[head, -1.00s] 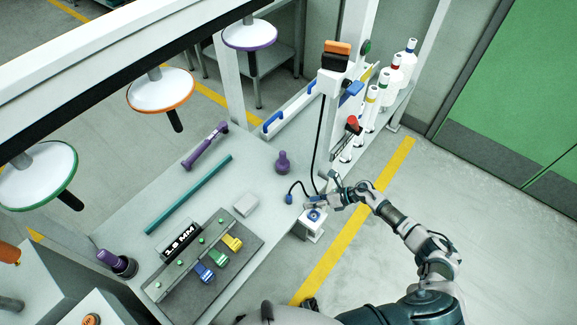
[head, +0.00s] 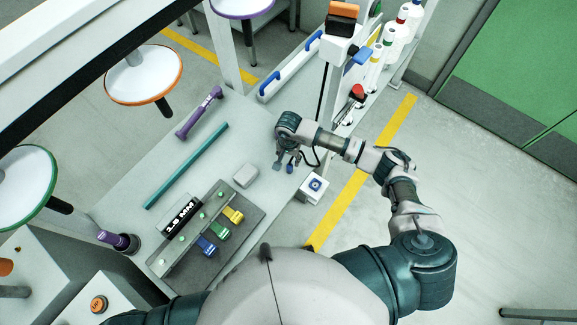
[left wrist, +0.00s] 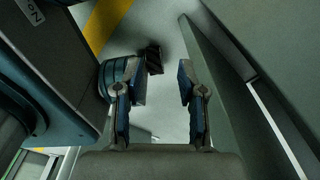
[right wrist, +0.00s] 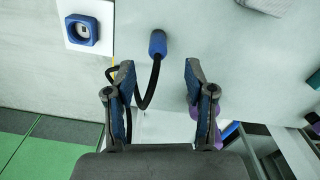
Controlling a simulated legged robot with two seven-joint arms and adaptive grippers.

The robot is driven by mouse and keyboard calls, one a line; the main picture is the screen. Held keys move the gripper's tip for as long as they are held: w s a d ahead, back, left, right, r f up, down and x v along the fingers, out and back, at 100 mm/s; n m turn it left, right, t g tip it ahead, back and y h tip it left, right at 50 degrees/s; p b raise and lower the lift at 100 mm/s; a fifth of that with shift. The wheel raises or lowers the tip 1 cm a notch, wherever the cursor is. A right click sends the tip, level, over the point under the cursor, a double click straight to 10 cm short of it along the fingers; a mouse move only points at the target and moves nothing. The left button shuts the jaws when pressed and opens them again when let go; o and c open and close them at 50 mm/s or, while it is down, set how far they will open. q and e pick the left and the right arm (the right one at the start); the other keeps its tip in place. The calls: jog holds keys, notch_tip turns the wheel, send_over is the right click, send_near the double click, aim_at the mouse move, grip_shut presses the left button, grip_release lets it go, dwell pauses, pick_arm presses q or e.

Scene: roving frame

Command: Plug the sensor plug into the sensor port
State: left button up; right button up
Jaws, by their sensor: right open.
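The sensor plug is a blue plug (right wrist: 157,43) on a black cable, lying on the grey tabletop. In the head view the plug (head: 290,168) shows just beside my right gripper (head: 285,160). In the right wrist view my right gripper (right wrist: 158,76) is open and empty, with the plug beyond the gap between its fingertips. The cable loops back past the left-hand finger. The sensor port (right wrist: 82,30) is a blue square socket on a white box, which stands at the table edge in the head view (head: 315,184). My left gripper (left wrist: 156,80) is open and empty, seen only in the left wrist view.
A grey block (head: 245,175), a teal bar (head: 187,165) and a purple tool (head: 199,112) lie on the table. A rack with coloured clips (head: 215,228) is nearer. A purple object (right wrist: 194,110) is partly hidden behind my right gripper's finger.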

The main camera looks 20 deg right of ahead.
aim_at(290, 164)
jog(key=f, duration=0.7)
jog(key=shift+d+f, duration=0.25)
jog(key=shift+f, duration=0.15)
jog(key=shift+a+f, duration=0.15)
jog(key=shift+f, duration=0.35)
pick_arm(q)
jog(key=shift+w+d, duration=0.25)
jog(key=shift+w, duration=0.3)
pick_arm(e)
grip_shut()
grip_release()
pick_arm(q)
jog(key=shift+s, duration=0.1)
jog(key=shift+r, duration=0.1)
pick_arm(e)
jog(key=shift+r, duration=0.35)
